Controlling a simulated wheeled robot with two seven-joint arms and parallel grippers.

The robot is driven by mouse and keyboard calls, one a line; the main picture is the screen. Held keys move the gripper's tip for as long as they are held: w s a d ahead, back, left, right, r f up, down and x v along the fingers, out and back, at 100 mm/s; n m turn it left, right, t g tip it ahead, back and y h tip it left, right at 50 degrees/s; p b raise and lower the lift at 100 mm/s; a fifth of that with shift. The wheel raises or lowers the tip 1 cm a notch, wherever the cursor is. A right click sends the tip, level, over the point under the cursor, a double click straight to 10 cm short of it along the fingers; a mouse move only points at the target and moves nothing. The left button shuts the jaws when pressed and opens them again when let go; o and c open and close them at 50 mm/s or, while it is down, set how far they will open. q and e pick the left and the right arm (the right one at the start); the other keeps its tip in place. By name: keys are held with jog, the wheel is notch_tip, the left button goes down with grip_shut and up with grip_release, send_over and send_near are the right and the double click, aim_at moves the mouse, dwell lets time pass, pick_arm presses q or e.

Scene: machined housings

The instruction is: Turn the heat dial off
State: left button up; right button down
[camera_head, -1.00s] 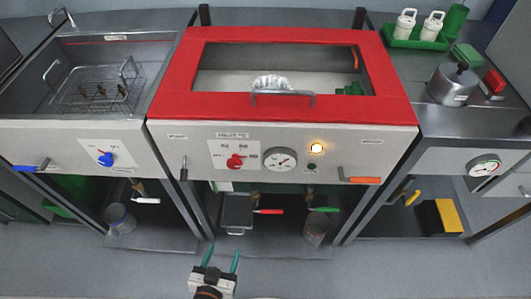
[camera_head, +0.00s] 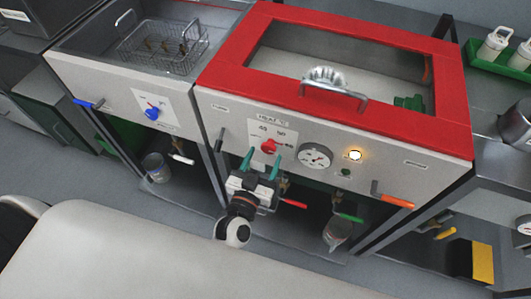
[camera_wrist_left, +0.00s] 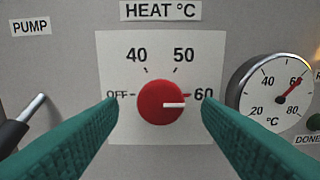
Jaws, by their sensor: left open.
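The red heat dial (camera_head: 269,146) sits on the front panel of the red-framed machine. In the left wrist view the dial (camera_wrist_left: 160,102) has its white pointer line towards 60 on the right, with OFF at the left. My left gripper (camera_head: 261,160) is open just in front of the dial. In the left wrist view its green fingers (camera_wrist_left: 160,118) stand on either side of the dial, with visible gaps and no contact seen. My right gripper is not in view.
A temperature gauge (camera_head: 315,156) and a lit yellow lamp (camera_head: 355,155) are right of the dial. A pump lever (camera_wrist_left: 20,125) is at its left. A blue dial (camera_head: 152,112) is on the sink unit, and an orange-handled lever (camera_head: 393,198) is at far right.

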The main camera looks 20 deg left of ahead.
pick_arm(q)
jog(key=shift+w, duration=0.85)
jog(key=shift+c, duration=0.3)
jog(key=c, duration=0.9)
